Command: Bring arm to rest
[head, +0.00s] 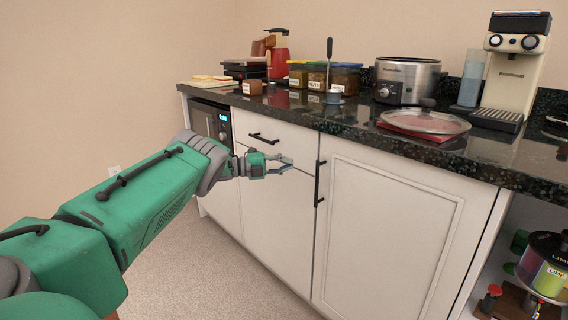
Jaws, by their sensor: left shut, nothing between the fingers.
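My left gripper (286,164) is at the end of my green left arm, which reaches in from the left. It is shut and holds nothing. In the picture it overlaps the white cabinet front, just left of the vertical black door handle (319,184) and below the horizontal black drawer handle (263,139). I cannot tell whether it touches the cabinet. My right gripper is not in view.
The dark countertop (352,127) carries a slow cooker (407,80), a lid on a red plate (425,121), a coffee machine (515,65) and several containers. An open shelf with jars (545,265) is at the lower right. The floor (220,275) in front is clear.

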